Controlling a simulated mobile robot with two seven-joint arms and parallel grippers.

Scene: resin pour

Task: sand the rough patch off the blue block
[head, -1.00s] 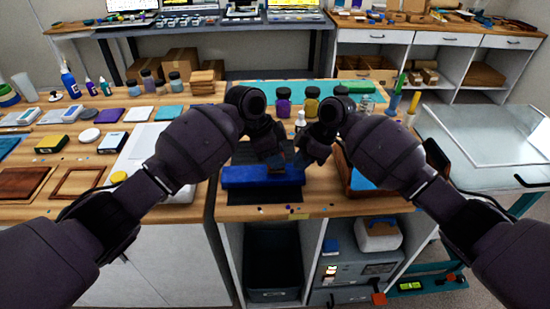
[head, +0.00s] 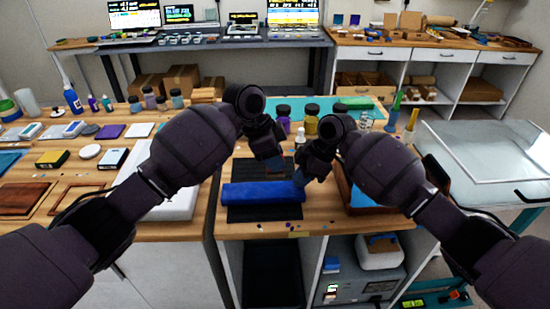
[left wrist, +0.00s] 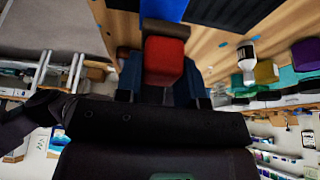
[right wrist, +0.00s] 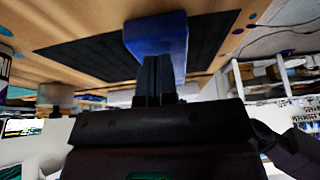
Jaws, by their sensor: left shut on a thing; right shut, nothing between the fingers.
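The blue block (head: 255,193) lies lengthwise on a dark mat (head: 265,213) at the front of the bench; it also shows in the left wrist view (left wrist: 163,8) and the right wrist view (right wrist: 158,34). I cannot make out a rough patch on it. My left gripper (head: 275,168) is above and behind the block, shut on a red sanding block (left wrist: 165,52) with a brown face (left wrist: 158,27). That face appears apart from the blue block. My right gripper (head: 300,181) is shut and empty at the blue block's right end; whether it touches is unclear.
Purple (head: 283,117) and yellow (head: 311,118) jars and a small white bottle (head: 300,135) stand behind the block. A wooden tray (head: 345,187) is close on the right. A white slab (head: 172,205) lies left.

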